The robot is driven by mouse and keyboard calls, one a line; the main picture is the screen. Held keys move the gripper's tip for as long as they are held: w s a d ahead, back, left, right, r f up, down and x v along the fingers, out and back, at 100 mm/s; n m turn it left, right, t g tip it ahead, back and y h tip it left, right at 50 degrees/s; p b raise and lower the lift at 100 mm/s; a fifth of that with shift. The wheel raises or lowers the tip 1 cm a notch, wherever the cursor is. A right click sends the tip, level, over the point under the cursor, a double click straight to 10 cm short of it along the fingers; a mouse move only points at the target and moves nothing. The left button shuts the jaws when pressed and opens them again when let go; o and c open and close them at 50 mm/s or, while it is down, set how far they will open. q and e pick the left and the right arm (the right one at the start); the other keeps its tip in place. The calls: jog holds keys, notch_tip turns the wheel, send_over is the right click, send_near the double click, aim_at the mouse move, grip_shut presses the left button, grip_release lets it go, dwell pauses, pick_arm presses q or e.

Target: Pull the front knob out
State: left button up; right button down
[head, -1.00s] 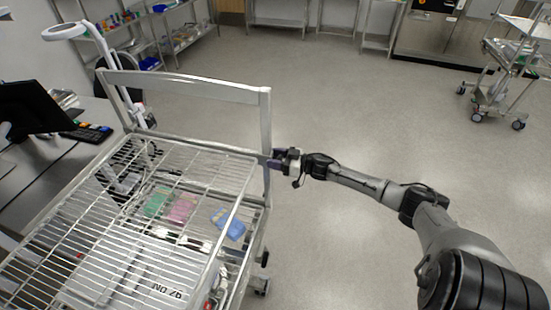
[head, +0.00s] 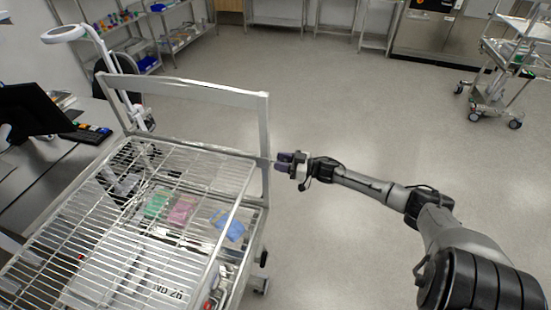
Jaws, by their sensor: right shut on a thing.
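A metal cart (head: 262,125) with an upright frame and a wire rack top (head: 175,165) stands at the left in the head view. My right gripper (head: 284,161) is beside the right upright of the cart frame, just to its right. My left gripper is not in view.
Green, pink and blue items (head: 228,224) lie below the wire rack. A desk with a dark monitor (head: 30,108) is at the left. Another wheeled cart (head: 492,95) stands at the far right. The grey floor between is clear.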

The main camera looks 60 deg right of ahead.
jog(key=shift+f, duration=0.1)
jog(key=shift+w, duration=0.15)
jog(key=c, duration=1)
grip_release()
jog(key=shift+c, duration=0.2)
jog(key=o, duration=0.3)
jog(key=v, duration=1.3)
jog(key=shift+s, duration=0.4)
jog(key=shift+d, duration=0.1)
